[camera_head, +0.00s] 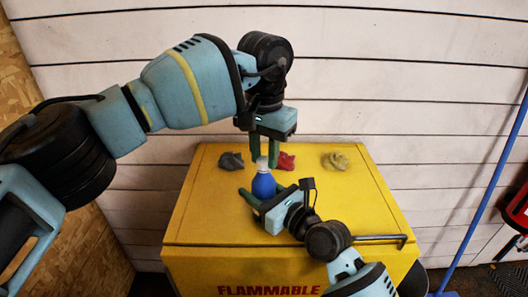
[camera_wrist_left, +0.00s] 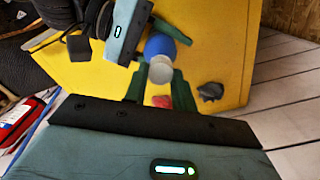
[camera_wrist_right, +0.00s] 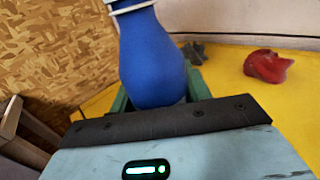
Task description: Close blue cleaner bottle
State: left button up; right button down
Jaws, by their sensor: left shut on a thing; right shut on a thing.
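The blue cleaner bottle (camera_head: 263,186) stands upright on the yellow cabinet, with a white cap (camera_head: 262,163) at its top. My left gripper (camera_head: 267,157) points down from above and is shut on the cap. In the left wrist view the pale cap (camera_wrist_left: 161,70) sits between its green fingers, with the blue body (camera_wrist_left: 159,45) beyond. My right gripper (camera_head: 248,194) reaches in from the lower right and is shut on the bottle's body. In the right wrist view the blue body (camera_wrist_right: 152,62) fills the space between the fingers, and a white neck edge shows at the top. Whether the cap is fully seated is unclear.
The yellow cabinet (camera_head: 205,215) carries a grey rag (camera_head: 231,161), a red rag (camera_head: 286,161) behind the bottle, and a yellowish rag (camera_head: 336,161) to the right. A white plank wall is behind. A blue pole (camera_head: 488,195) stands at the right.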

pick_arm(q)
jog(key=shift+m, duration=0.3)
jog(key=o, duration=0.9)
jog(key=shift+o, duration=0.2)
jog(key=shift+r, duration=2.25)
jog(key=shift+c, duration=0.3)
